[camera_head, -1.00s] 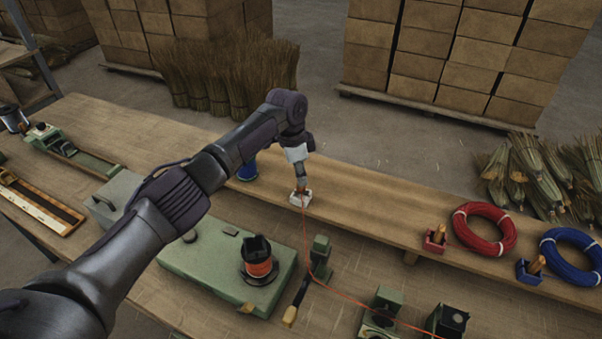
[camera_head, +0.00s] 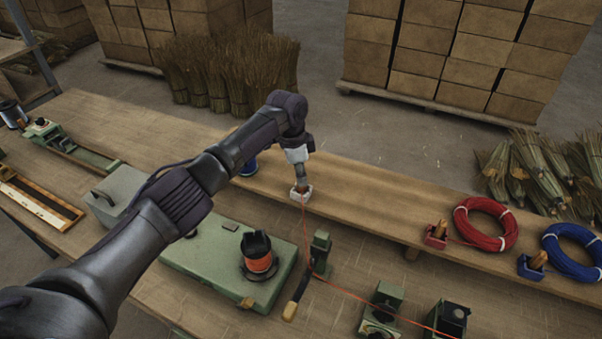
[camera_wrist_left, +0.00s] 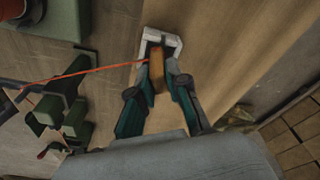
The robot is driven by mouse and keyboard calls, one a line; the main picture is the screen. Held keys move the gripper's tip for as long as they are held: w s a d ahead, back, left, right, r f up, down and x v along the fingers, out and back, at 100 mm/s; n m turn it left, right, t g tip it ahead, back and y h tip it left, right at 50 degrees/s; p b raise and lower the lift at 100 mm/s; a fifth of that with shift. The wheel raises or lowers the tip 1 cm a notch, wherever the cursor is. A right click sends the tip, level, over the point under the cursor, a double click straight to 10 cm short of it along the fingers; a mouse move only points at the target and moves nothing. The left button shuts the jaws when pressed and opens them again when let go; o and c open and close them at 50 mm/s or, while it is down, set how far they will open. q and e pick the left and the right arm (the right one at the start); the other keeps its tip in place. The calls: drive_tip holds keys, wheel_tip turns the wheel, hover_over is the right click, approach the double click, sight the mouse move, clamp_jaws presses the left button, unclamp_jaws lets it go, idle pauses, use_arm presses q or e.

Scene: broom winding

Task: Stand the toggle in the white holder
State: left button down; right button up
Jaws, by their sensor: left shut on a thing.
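The white holder (camera_head: 301,194) sits on the raised wooden shelf in the head view, and its white rim shows in the left wrist view (camera_wrist_left: 150,35). My left gripper (camera_head: 300,184) points down right over the holder. In the left wrist view its two fingers (camera_wrist_left: 160,85) are shut on the toggle (camera_wrist_left: 156,70), a wooden block with the orange cord tied to it. The toggle's far end is at or inside the holder's open frame; I cannot tell whether it touches the bottom. In the head view the gripper hides most of the toggle. My right gripper is not in view.
The orange cord (camera_head: 360,297) runs past a green post (camera_head: 320,252). An orange spool (camera_head: 257,252) stands on a green box. A red holder (camera_head: 436,236) and a blue holder (camera_head: 532,265), each with a wooden toggle, stand beside red (camera_head: 486,224) and blue coils (camera_head: 572,253).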

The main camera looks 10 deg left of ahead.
use_arm(q)
drive_tip(key=shift+f, duration=0.65)
drive_tip(key=c, duration=1.1)
unclamp_jaws()
drive_tip(key=shift+o, duration=0.2)
drive_tip(key=shift+r, duration=0.15)
wheel_tip(320, 180, up, 8)
drive_tip(key=a, duration=0.1)
drive_tip(key=shift+s, duration=0.2)
drive_tip(key=shift+s+a+f, duration=0.1)
drive_tip(key=shift+a+f, duration=0.05)
drive_tip(key=shift+f, duration=0.1)
